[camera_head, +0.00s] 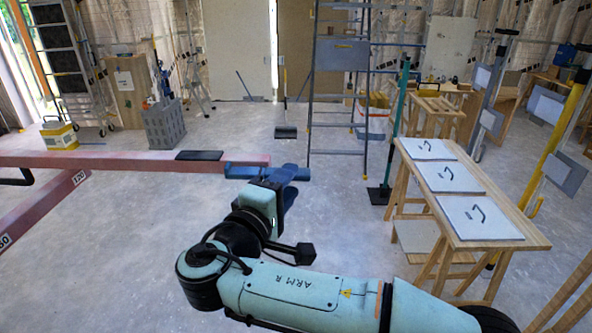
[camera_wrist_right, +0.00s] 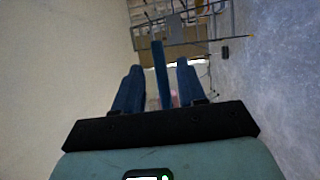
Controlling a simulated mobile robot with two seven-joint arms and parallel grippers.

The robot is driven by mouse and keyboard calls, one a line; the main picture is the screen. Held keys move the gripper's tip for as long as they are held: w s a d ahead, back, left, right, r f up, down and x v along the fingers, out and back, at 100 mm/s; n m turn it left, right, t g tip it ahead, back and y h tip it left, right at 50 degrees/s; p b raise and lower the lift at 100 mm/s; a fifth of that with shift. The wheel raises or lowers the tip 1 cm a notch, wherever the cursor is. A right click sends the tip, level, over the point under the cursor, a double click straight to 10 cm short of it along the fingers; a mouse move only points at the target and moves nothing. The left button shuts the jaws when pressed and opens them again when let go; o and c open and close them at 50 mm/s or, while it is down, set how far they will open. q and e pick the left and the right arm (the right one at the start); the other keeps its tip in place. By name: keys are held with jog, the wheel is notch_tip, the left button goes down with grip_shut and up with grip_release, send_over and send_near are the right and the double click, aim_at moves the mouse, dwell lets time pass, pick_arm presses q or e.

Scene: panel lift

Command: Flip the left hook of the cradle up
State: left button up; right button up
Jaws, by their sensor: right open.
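The cradle's pinkish-red beam (camera_head: 120,160) runs across the left of the head view. A blue hook piece (camera_head: 240,171) lies flat at the beam's right end. My right gripper (camera_head: 289,185) is at the outer end of this hook, and its blue fingers partly hide it. In the right wrist view my right gripper (camera_wrist_right: 158,88) is open, with a narrow blue bar (camera_wrist_right: 161,75), apparently the hook, between its fingers. I cannot tell whether a finger touches it. My left gripper is not in view.
A second red beam (camera_head: 45,208) marked 120 slants to the lower left. A wooden table (camera_head: 515,232) with several white panels (camera_head: 478,217) stands at the right. A stepladder (camera_head: 338,110) and a green post (camera_head: 397,125) stand behind.

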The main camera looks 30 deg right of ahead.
jog(key=x, duration=0.4)
jog(key=shift+p, duration=0.3)
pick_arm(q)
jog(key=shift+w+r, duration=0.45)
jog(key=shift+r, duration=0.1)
pick_arm(e)
jog(key=shift+d, duration=0.1)
grip_shut()
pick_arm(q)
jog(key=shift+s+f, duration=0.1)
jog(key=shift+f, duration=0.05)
pick_arm(e)
jog(key=shift+f, duration=0.1)
